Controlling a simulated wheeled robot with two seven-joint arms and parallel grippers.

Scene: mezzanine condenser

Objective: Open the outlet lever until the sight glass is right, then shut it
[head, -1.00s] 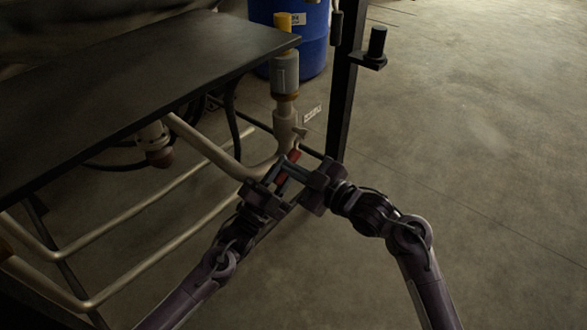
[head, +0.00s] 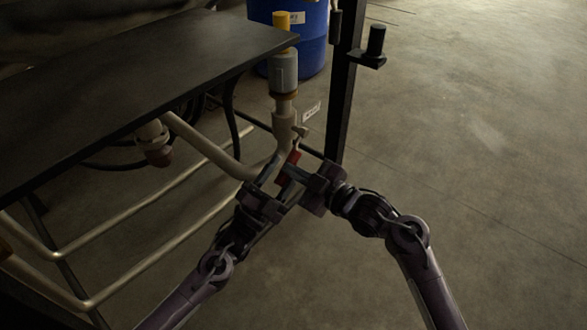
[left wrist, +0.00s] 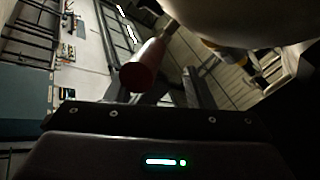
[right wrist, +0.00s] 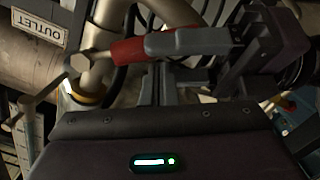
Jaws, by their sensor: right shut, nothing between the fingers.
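The outlet lever has a red grip (head: 293,158) and hangs off the pale pipe under the bench corner. In the right wrist view its red grip (right wrist: 128,50) runs right from a metal hub (right wrist: 92,63), beside an OUTLET label (right wrist: 38,27). My left gripper (head: 272,178) is open at the lever; a grey finger lies against or in front of the grip's end. The red grip also shows in the left wrist view (left wrist: 143,68) near the fingers. My right gripper (head: 288,183) is shut and empty, close beside the left one. I cannot make out a sight glass level.
A grey cylinder with a yellow top (head: 283,72) stands above the lever. A dark bench top (head: 130,75) overhangs pale pipes (head: 150,205) at left. A black post (head: 341,100) rises right of the lever. A blue drum (head: 313,40) stands behind. Floor at right is clear.

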